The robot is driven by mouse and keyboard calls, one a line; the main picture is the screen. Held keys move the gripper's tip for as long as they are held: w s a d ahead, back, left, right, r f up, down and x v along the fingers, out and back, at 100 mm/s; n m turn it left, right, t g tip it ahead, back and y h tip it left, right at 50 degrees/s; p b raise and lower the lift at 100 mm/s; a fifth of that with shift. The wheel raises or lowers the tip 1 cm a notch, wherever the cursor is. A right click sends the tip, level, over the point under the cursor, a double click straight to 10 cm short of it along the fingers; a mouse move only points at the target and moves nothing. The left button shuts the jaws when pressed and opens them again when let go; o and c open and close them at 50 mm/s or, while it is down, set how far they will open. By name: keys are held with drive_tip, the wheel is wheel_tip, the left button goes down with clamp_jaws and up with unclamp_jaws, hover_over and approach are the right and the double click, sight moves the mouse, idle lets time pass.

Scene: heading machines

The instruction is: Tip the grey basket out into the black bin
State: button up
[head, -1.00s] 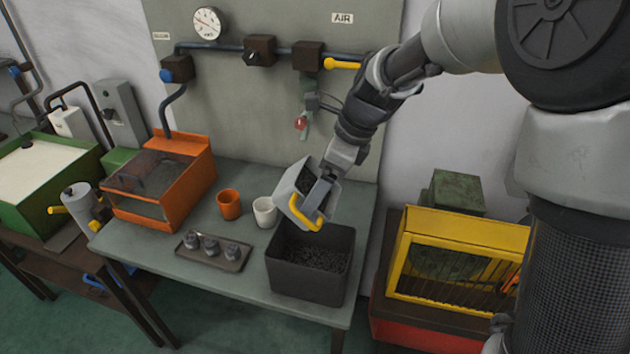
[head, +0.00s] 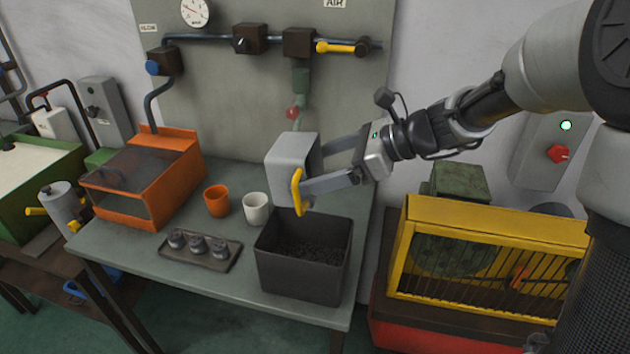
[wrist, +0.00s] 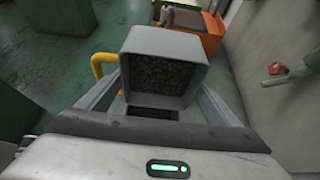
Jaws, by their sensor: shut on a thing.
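The grey basket (head: 290,168) with its yellow handle (head: 297,192) is in the head view, above the back part of the black bin (head: 300,278). My gripper (head: 312,168) reaches in from the right and is shut on the basket, one finger on each side. The basket is tipped onto its side, its mouth turned toward my gripper. In the wrist view the basket (wrist: 186,97) shows dark small pieces inside. The black bin stands on the table with dark small pieces in its bottom. Part of the bin's back rim is close below the basket.
Left of the bin are a white cup (head: 256,209), an orange cup (head: 217,201) and a tray (head: 182,257) with several grey parts. An orange machine (head: 150,180) is at the table's left. A yellow barred guard (head: 480,265) stands right. Wall pipes and valves are behind.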

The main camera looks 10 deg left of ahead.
drive_tip(key=shift+f+t+y+b, duration=0.3)
drive_tip(key=shift+f+y+b, duration=1.65)
drive_tip(key=shift+b, duration=1.9)
drive_tip(key=shift+r+y+b, duration=0.1)
drive_tip(key=shift+y+b, duration=0.85)
